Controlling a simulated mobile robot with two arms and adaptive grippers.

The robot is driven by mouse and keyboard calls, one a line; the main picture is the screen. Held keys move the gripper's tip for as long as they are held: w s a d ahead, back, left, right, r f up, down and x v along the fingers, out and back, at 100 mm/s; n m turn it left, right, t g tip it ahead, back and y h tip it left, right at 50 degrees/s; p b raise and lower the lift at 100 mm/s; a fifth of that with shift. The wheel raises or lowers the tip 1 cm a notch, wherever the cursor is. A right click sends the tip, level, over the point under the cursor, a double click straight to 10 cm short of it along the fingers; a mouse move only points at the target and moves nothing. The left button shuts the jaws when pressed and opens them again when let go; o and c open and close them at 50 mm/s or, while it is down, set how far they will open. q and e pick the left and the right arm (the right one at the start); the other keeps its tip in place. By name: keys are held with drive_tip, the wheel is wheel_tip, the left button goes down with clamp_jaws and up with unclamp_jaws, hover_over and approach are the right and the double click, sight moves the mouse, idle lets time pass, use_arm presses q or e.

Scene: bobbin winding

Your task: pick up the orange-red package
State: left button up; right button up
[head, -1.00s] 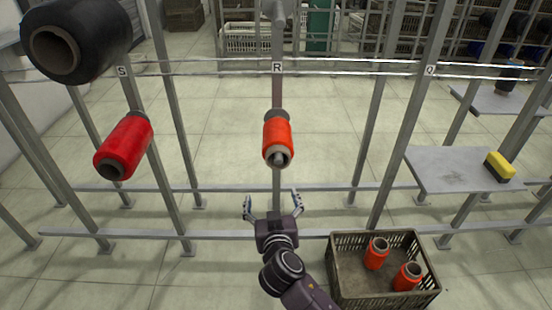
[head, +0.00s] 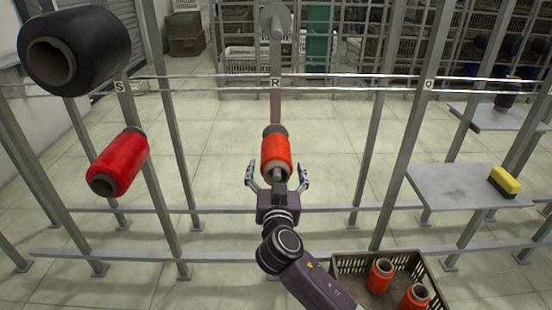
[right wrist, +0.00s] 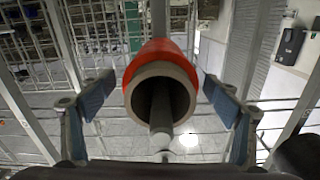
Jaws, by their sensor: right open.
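An orange-red bobbin (head: 276,152), the package, sits on a peg of the rack post under the letter R. My right gripper (head: 277,172) is open, with one finger on each side of the package's near end. In the right wrist view the blue finger pads stand apart from the package on both sides. My left gripper is not in view.
A red bobbin (head: 118,163) and a large black bobbin (head: 75,52) hang at the left. A crate (head: 337,270) holds two orange-red bobbins at the lower right. A grey shelf (head: 455,190) carries a yellow-and-black block (head: 505,182). Rack posts and rails surround the package.

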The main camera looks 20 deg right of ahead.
drive_tip(key=c, duration=1.4)
drive_tip(key=shift+r, duration=0.1)
